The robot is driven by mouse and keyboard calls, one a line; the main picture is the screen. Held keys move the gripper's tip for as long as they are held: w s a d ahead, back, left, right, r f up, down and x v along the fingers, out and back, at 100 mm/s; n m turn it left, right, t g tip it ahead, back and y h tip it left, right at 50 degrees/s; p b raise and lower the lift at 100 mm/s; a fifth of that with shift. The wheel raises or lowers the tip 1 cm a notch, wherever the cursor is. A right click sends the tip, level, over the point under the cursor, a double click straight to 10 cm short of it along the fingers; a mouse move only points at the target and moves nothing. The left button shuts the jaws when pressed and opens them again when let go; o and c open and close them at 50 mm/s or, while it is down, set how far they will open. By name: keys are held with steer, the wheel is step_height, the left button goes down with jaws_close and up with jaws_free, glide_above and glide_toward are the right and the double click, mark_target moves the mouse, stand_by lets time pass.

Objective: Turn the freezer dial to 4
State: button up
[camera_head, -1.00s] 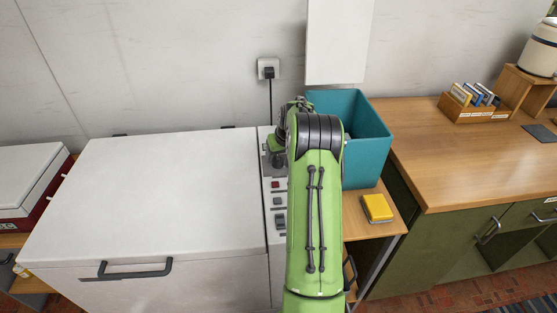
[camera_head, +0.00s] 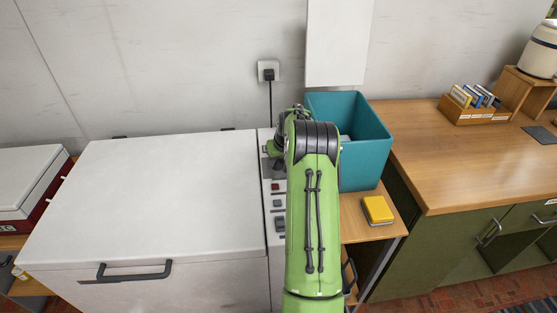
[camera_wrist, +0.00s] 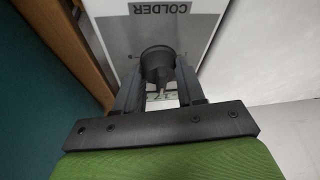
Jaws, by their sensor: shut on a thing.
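The white chest freezer (camera_head: 160,200) stands at left centre, lid shut. Its narrow control panel (camera_head: 275,243) runs down the right edge, with a red switch and other small controls. The round dark freezer dial (camera_wrist: 157,61) shows in the wrist view on a pale plate under a grey "COLDER" label (camera_wrist: 160,22), which reads upside down. My gripper (camera_wrist: 158,75) is shut on the dial, one finger on each side. In the head view my gripper (camera_head: 272,152) is over the far end of the panel; my arm hides the dial. The dial's pointer setting is not readable.
A teal bin (camera_head: 367,150) stands just right of my arm, on a low wooden stand with a yellow box (camera_head: 378,209). A wooden-topped counter (camera_head: 440,160) is further right. A plugged wall socket (camera_head: 268,70) is behind the panel.

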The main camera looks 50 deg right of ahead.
steer(key=shift+m, duration=0.3)
steer(key=m, duration=0.2)
steer(key=m+h, duration=0.1)
steer(key=shift+w+a+m+g, duration=0.15)
steer(key=shift+a+m+g, duration=0.05)
steer(key=shift+m+g, duration=0.2)
steer(key=m+g, duration=0.1)
steer(key=m, duration=0.1)
steer(key=m+h, duration=0.1)
steer(key=m, duration=0.2)
steer(key=shift+g, duration=0.4)
steer(key=shift+m+h+p, duration=0.3)
steer(key=o, duration=1)
steer(key=shift+o, duration=0.2)
steer(key=shift+r, duration=0.15)
steer(key=p+v, duration=0.2)
steer(key=v, duration=1.3)
steer(key=shift+r, duration=0.25)
steer(key=shift+a, duration=0.1)
